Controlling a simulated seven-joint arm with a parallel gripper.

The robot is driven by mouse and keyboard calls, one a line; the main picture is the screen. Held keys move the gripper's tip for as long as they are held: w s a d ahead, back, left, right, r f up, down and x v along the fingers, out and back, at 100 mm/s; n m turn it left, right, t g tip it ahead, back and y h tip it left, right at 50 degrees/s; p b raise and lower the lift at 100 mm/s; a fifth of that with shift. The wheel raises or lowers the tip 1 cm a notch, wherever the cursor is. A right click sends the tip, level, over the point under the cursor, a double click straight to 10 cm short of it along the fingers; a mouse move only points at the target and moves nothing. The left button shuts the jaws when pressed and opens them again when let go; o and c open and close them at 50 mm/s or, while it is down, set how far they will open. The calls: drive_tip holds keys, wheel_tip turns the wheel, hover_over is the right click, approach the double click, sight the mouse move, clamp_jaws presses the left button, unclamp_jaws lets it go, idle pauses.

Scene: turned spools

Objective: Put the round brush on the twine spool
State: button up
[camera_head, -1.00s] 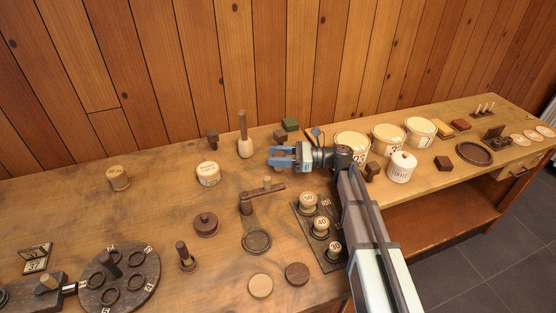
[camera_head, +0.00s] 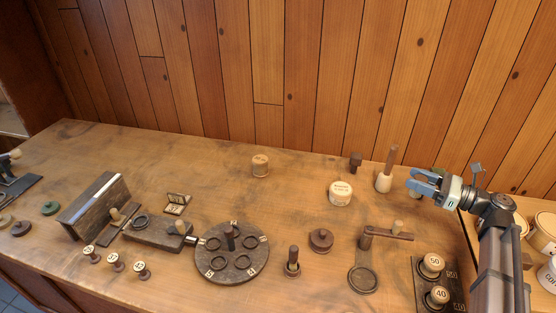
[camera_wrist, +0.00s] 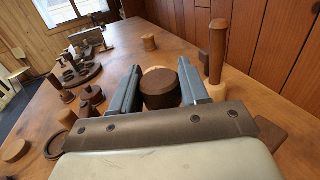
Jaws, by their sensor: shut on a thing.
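The round brush (camera_wrist: 160,90) appears in the wrist view as a dark brown round body between the fingers; its underside is hidden. My gripper (camera_head: 421,184) is shut on it, raised at the right of the bench in the head view; it also shows in the wrist view (camera_wrist: 160,88). The twine spool seems to be the tan cylinder with a small label (camera_head: 260,166), standing upright at the back middle of the bench, well left of my gripper. It also shows in the wrist view (camera_wrist: 150,43), ahead of the fingers. Nothing is on top of it.
A dark disc with rings (camera_head: 232,253), a lidded brown pot (camera_head: 320,240) and a lever stand (camera_head: 365,262) are nearer. Bench around the spool is clear.

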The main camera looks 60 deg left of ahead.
drive_tip(key=s+a+r+n+g+h, duration=0.2)
drive_tip(key=s+a+n+g+h, duration=0.15)
drive_tip(key=s+a, duration=1.2)
drive_tip(key=s+a+r+n+g+h, duration=0.2)
drive_tip(key=s+a+r+g, duration=0.15)
drive_tip(key=s+a, duration=1.2)
drive_tip(key=m+t+y, duration=0.5)
drive_tip(key=t, duration=0.1)
hover_over(259, 159)
drive_tip(key=shift+n, duration=0.25)
drive_tip(key=shift+w+f, duration=0.1)
drive_tip(key=shift+f, duration=4.3)
drive_tip(key=shift+f, duration=0.15)
drive_tip(key=o, duration=1)
drive_tip(key=shift+o, duration=0.2)
